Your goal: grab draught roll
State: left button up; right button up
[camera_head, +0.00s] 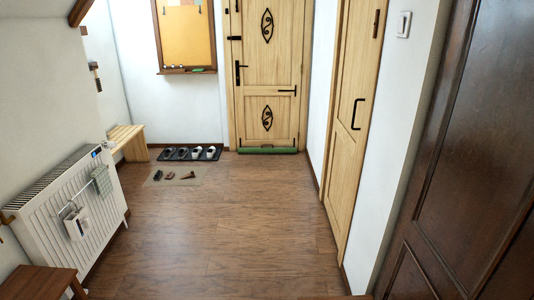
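A green draught roll (268,151) lies on the floor along the foot of the closed wooden door (268,100) at the far end of the room. It spans about the width of the door. Neither of my grippers shows in the head view, and the roll is far from me across the floor.
The wooden floor (230,225) is clear up to the door. A shoe tray (157,160) with several shoes, a mat with small items and a bench (127,141) stand back left. A radiator (72,218) is left; a dark armoire (470,150) is close right.

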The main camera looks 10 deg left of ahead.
aim_at(241, 150)
jog(key=i+j+u, duration=0.8)
jog(key=i, duration=0.4)
jog(key=i+j+u, duration=0.2)
jog(key=i, duration=0.35)
jog(key=i+l+z, duration=0.1)
jog(key=i+z, duration=0.2)
jog(key=i, duration=0.4)
jog(key=i+j+z, duration=0.1)
jog(key=i+z, duration=0.2)
jog(key=i, duration=0.4)
jog(key=i+z, duration=0.1)
jog(key=i, duration=1.7)
jog(key=i+j+z, duration=0.15)
jog(key=i, duration=0.75)
